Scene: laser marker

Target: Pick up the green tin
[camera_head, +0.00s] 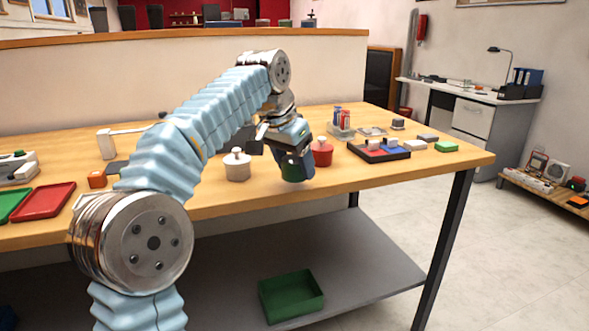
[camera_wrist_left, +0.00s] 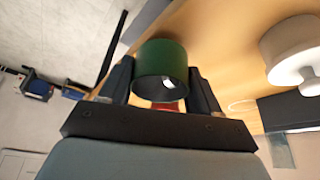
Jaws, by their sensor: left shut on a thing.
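The green tin (camera_head: 292,173) is held in my left gripper (camera_head: 294,160) near the front edge of the wooden table. In the left wrist view the green tin (camera_wrist_left: 160,62) sits between the two dark fingers of the left gripper (camera_wrist_left: 161,82), which is shut on it. The tin looks tilted in that view, and its dark rim and opening face the camera. In the head view the fingers partly cover it, and I cannot tell whether it touches the table. My right gripper is in neither view.
A white tin with a knob (camera_head: 237,166) stands left of the gripper, and a red tin (camera_head: 322,154) stands close on its right. A dark tray of blocks (camera_head: 360,152) lies farther right. A red tray (camera_head: 45,201) lies at far left. A green bin (camera_head: 291,296) is on the lower shelf (camera_head: 375,270).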

